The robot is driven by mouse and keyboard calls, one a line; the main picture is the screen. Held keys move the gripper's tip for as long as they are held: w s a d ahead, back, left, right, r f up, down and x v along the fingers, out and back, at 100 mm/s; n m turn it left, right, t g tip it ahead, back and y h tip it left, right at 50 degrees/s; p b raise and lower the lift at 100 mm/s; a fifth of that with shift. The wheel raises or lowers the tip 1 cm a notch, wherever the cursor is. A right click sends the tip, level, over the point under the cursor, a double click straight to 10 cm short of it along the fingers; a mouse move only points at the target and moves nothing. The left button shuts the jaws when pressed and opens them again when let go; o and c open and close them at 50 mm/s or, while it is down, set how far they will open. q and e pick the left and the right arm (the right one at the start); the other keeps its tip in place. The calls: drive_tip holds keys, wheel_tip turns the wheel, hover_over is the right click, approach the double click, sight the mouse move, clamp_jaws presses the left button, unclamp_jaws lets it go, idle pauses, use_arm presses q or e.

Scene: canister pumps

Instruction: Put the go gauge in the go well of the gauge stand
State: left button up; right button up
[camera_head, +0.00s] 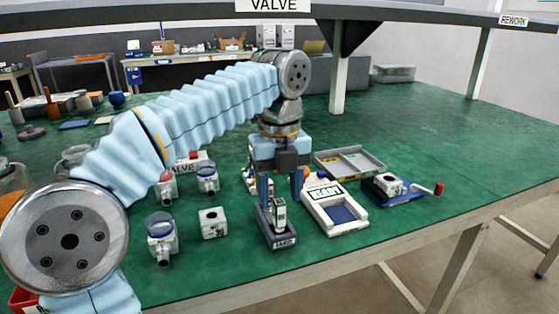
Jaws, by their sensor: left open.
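The gauge stand (283,242) is a small dark block with a label on its front edge, on the green table at center front. A green and white gauge (279,213) stands upright in it; I take it as the go gauge, but its marking is too small to read. Which well it stands in cannot be told. My left gripper (280,196) points straight down above the stand, its blue fingers open on either side of the gauge's top. Whether a finger touches the gauge cannot be told. My right gripper is not in view.
A white tray with a dark blue recess (340,214) stands close right of the stand. A grey tray (350,160) and a blue fixture with a red-handled crank (393,188) lie beyond. A white block (212,223) and several pumps (161,238) stand to the left. The right tabletop is clear.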

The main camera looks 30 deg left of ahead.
use_arm(q)
wheel_tip(320, 180, up, 7)
drive_tip(key=shift+f, duration=0.1)
